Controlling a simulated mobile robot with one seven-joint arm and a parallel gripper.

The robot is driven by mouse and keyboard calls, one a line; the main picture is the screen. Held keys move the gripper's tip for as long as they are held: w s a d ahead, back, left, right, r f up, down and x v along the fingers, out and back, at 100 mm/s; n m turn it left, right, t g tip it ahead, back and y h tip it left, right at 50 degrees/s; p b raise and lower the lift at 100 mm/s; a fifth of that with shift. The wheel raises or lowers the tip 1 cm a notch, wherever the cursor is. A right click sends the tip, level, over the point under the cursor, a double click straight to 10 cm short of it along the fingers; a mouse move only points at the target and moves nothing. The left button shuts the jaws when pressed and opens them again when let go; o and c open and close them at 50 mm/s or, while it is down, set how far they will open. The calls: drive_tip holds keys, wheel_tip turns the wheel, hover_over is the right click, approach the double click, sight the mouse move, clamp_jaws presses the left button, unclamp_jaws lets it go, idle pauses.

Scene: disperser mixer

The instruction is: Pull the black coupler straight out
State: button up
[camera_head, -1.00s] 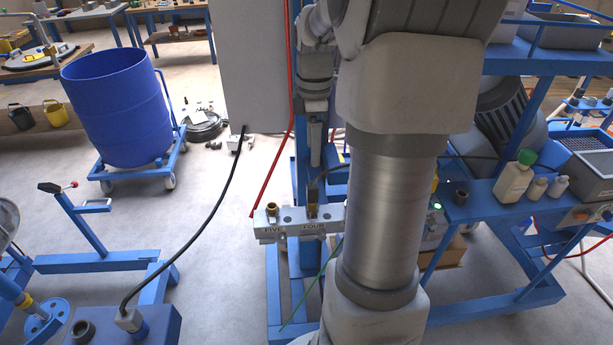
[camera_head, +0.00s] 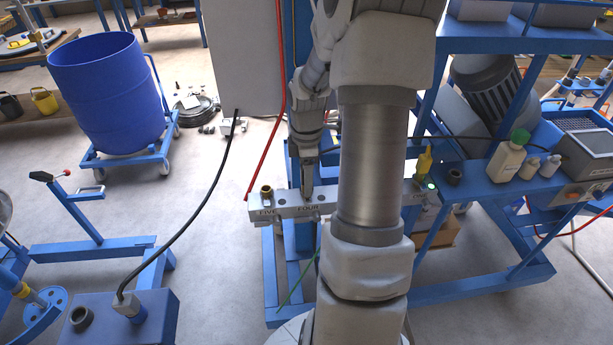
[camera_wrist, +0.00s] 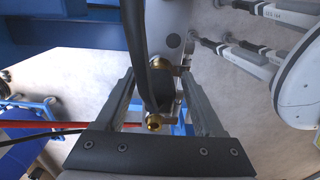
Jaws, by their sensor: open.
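The black coupler (camera_wrist: 153,92) shows in the wrist view on the end of a dark hose, between the two fingers of my gripper (camera_wrist: 157,80). The gripper is open, with a finger on each side and a visible gap. Brass fittings (camera_wrist: 154,122) show near the coupler. In the head view, my gripper (camera_head: 308,185) points down at the grey manifold bar (camera_head: 283,211), at the port marked FOUR. There the gripper largely hides the coupler. A brass fitting (camera_head: 266,191) stands bare at the port marked FIVE.
A red hose (camera_head: 272,120) runs down just left of my gripper. A grey panel (camera_head: 240,55) stands behind. A blue bench with white bottles (camera_head: 506,160) is on the right. A black cable (camera_head: 195,205) runs to a blue box (camera_head: 110,318) at lower left.

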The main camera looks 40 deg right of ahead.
clamp_jaws()
idle(0.8)
drive_tip(key=shift+r, duration=0.1)
drive_tip(key=shift+r+p, duration=2.7)
drive_tip(key=shift+r, duration=0.25)
drive_tip(key=shift+r+p, duration=1)
drive_tip(key=shift+r, duration=0.95)
